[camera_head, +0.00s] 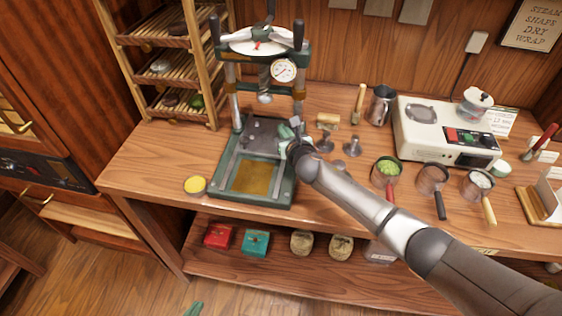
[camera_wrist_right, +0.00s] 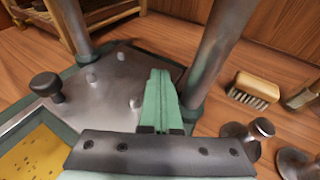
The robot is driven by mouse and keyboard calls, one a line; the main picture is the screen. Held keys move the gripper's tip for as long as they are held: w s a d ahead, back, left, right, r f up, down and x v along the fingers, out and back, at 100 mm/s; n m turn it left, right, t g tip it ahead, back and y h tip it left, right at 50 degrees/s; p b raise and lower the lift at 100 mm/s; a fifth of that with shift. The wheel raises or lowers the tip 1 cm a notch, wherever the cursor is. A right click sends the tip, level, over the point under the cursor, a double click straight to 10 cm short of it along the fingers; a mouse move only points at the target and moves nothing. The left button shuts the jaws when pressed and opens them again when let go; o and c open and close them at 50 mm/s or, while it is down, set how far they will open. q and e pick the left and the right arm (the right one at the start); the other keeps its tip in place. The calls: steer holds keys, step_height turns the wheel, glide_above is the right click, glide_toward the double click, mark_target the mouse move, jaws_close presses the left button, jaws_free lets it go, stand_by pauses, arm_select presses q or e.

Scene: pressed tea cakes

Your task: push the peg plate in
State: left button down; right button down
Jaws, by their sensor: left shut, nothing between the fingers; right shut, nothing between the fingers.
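The peg plate (camera_head: 262,130) is a grey metal plate lying between the columns of the green press (camera_head: 222,190), behind the golden bed area (camera_head: 251,178). In the right wrist view the peg plate (camera_wrist_right: 100,95) shows short pegs and a black knob (camera_wrist_right: 46,86) at its left. My right gripper (camera_head: 287,134) is shut and empty at the plate's right side, near the press's right column. Its green fingers (camera_wrist_right: 160,98) overlap the plate's right part; I cannot tell whether they touch it. My left gripper (camera_head: 192,309) shows only as a green tip at the bottom edge, shut and low, away from the press.
A wooden rack (camera_head: 160,60) stands behind left. The counter's front left is clear.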

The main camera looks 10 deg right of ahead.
steer(key=shift+w+d, duration=0.2)
steer(key=shift+w, duration=0.1)
arm_select(q)
steer(key=shift+s+f, duration=0.3)
steer(key=shift+s, duration=0.2)
arm_select(e)
steer(key=shift+w+r, duration=0.1)
steer(key=shift+r, duration=0.05)
arm_select(q)
steer(key=shift+w+r, duration=0.1)
arm_select(e)
steer(key=shift+d, duration=0.1)
